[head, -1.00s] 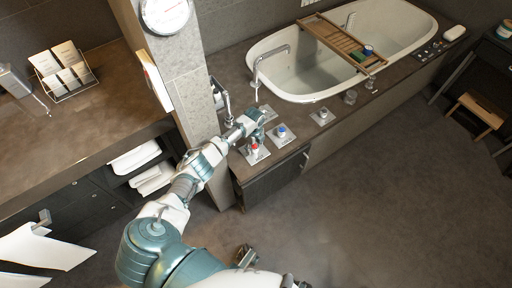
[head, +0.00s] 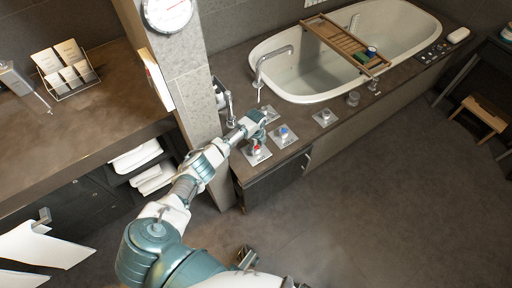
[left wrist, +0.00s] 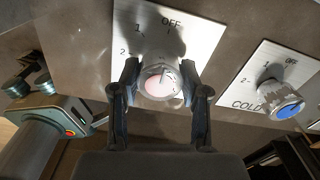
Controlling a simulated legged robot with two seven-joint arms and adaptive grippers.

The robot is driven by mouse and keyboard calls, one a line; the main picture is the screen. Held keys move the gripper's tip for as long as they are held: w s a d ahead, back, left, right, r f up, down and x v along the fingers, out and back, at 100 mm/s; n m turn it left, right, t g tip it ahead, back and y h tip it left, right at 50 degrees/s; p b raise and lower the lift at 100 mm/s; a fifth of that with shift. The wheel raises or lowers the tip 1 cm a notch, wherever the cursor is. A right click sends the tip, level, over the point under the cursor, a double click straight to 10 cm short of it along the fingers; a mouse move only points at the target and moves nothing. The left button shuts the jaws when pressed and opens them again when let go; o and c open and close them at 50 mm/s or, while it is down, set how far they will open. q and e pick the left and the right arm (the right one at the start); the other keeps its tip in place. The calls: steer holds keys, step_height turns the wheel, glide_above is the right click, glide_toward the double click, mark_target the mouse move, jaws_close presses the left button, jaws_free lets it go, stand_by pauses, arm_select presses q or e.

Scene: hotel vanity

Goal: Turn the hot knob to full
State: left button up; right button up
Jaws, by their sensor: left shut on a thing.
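The hot knob (head: 256,149) has a red-marked cap and stands on a square metal plate at the counter's front left. In the left wrist view the knob (left wrist: 160,83) is between my left fingertips, on a plate marked OFF, 1 and 2. My left gripper (left wrist: 157,80) is shut on it from both sides; it also shows in the head view (head: 257,136). The plate's lower part is hidden, and I cannot read the knob's exact setting. Dark parts at the bottom of the head view may be my right gripper; its jaws are unclear.
The blue-capped cold knob (left wrist: 284,103) stands right of the hot plate. Another plate with a fitting (head: 325,117) is further right. A bathtub (head: 290,85) with a wooden tray (head: 340,45) lies behind. A stone pillar (head: 190,80) is close left of my arm.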

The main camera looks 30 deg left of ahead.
arm_select(q)
steer(key=shift+n, duration=0.4)
steer(key=shift+r+n+p, duration=0.1)
steer(key=shift+n+p, duration=0.2)
steer(key=n+p, duration=0.1)
steer(key=n, duration=0.4)
steer(key=shift+w+d+p, duration=0.1)
steer(key=shift+p, duration=0.3)
steer(key=n, duration=0.2)
steer(key=shift+n+p, duration=0.35)
steer(key=shift+n, duration=0.05)
steer(key=n+p, duration=0.1)
steer(key=n, duration=0.3)
steer(key=shift+w+n, duration=0.15)
steer(key=shift+n, duration=2.05)
arm_select(e)
step_height(320, 180, down, 12)
steer(key=g, duration=0.1)
steer(key=shift+s, duration=0.35)
arm_select(q)
steer(key=shift+r, duration=0.1)
steer(key=o, duration=1)
steer(key=shift+o, duration=0.7)
steer(key=shift+f, duration=0.2)
arm_select(e)
steer(key=shift+w, duration=0.1)
